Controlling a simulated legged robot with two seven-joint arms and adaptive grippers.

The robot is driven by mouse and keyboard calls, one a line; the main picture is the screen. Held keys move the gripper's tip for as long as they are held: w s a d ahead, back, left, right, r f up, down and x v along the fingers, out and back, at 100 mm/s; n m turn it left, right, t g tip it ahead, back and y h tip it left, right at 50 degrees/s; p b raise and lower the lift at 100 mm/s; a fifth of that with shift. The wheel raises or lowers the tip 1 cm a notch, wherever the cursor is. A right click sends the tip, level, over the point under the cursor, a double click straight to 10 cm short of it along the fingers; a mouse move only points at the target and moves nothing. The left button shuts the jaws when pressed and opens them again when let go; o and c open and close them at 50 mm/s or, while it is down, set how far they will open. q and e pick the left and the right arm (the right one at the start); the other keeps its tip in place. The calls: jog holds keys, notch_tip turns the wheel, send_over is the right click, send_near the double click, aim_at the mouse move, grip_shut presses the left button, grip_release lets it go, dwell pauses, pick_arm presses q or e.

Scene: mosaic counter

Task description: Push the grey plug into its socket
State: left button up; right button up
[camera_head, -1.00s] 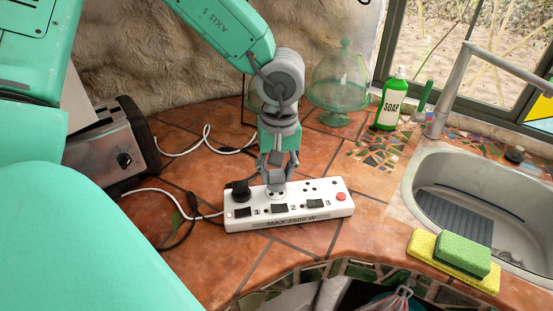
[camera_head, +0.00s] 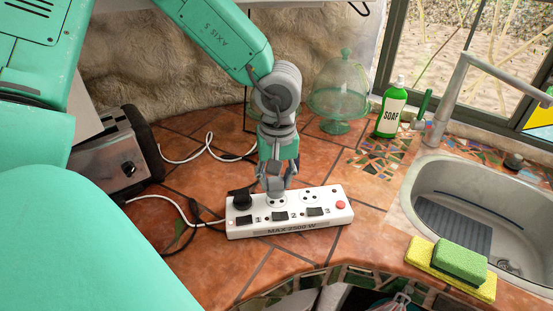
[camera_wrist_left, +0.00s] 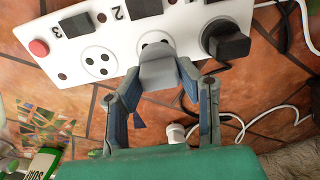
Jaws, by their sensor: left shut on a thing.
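My left gripper (camera_head: 276,182) comes down from above and is shut on the grey plug (camera_head: 273,185). It holds the plug upright at the middle socket (camera_head: 277,201) of the white power strip (camera_head: 291,228). In the left wrist view the plug (camera_wrist_left: 158,69) sits between the two fingers and covers part of the middle socket (camera_wrist_left: 154,38). The socket's near rim shows past the plug; whether the pins touch or enter it is hidden. My right gripper is not in view.
A black plug (camera_head: 242,199) fills the strip's left socket; the right socket (camera_head: 310,197) is empty. A toaster (camera_head: 115,160) and cables stand left. A glass dome (camera_head: 341,88), soap bottle (camera_head: 391,112), sink (camera_head: 455,205) and sponges (camera_head: 458,260) lie right.

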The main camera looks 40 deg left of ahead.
aim_at(278, 180)
pick_arm(q)
jog(key=shift+s+d+p, duration=0.1)
jog(key=shift+d+p, duration=0.1)
jog(key=shift+p, duration=0.45)
dwell(0.6)
jog(key=shift+s+d+f, duration=0.1)
jog(key=shift+f, duration=0.5)
jog(key=shift+s+d+f, duration=0.1)
jog(key=shift+f, duration=0.5)
dwell(0.8)
jog(key=o, duration=1.2)
jog(key=shift+c, duration=0.2)
jog(key=shift+w, duration=0.1)
notch_tip(278, 180, up, 7)
jog(key=shift+w+d+r, duration=0.1)
jog(key=shift+w+r, duration=0.05)
jog(key=shift+r, duration=0.45)
jog(key=shift+f, duration=0.1)
